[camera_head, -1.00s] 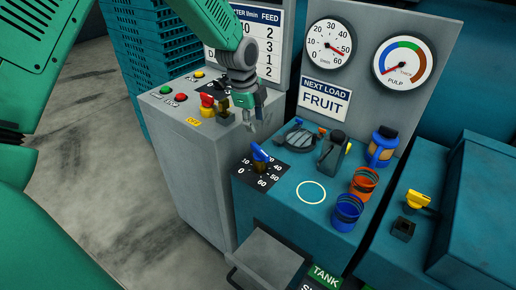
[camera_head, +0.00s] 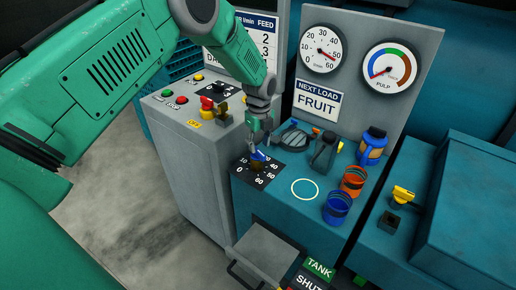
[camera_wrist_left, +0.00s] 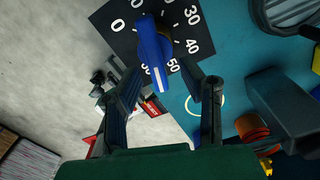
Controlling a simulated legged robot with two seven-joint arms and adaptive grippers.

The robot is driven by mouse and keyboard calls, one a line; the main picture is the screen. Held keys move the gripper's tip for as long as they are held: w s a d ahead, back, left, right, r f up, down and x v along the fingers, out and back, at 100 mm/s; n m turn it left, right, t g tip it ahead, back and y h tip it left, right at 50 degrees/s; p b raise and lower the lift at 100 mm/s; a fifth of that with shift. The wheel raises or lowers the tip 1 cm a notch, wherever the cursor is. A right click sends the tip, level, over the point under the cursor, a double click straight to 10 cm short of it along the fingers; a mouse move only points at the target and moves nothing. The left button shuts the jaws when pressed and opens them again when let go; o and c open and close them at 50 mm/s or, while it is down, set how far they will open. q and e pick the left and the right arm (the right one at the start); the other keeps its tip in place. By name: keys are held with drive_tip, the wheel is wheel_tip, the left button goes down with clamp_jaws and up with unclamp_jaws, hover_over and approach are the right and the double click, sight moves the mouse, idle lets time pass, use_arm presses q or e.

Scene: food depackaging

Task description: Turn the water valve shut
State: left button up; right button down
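The water valve is a blue lever handle (camera_wrist_left: 152,48) with a white stripe, on a black dial plate (camera_head: 268,178) marked 0 to 60. In the left wrist view its striped end points between 50 and 60. My left gripper (camera_head: 260,143) is just above the handle in the head view and partly covers it. In the left wrist view its two fingers (camera_wrist_left: 162,72) are spread, one on each side of the handle's striped end; I cannot tell whether they touch it. My right gripper is not in view.
A round dial gauge (camera_head: 319,40) has its needle near the high end. Close right of the valve stand a dark pitcher-like part (camera_head: 324,152), a blue-capped jar (camera_head: 372,147), and orange (camera_head: 353,180) and blue (camera_head: 338,206) cups. A grey cabinet (camera_head: 190,165) is on the left.

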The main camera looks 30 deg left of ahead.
sight(258, 149)
use_arm(q)
drive_tip(key=shift+d+f, duration=0.2)
drive_tip(key=shift+f, duration=0.75)
drive_tip(key=shift+a+f, duration=0.2)
drive_tip(key=shift+f, duration=0.1)
drive_tip(key=shift+a+f, duration=0.35)
drive_tip(key=shift+a, duration=0.55)
drive_tip(key=shift+a+f, duration=0.1)
drive_tip(key=shift+a, duration=0.05)
drive_tip(key=shift+c, duration=0.9)
clamp_jaws()
drive_tip(key=shift+d, duration=0.6)
drive_tip(key=shift+d+r, duration=0.2)
drive_tip(key=shift+d, duration=0.05)
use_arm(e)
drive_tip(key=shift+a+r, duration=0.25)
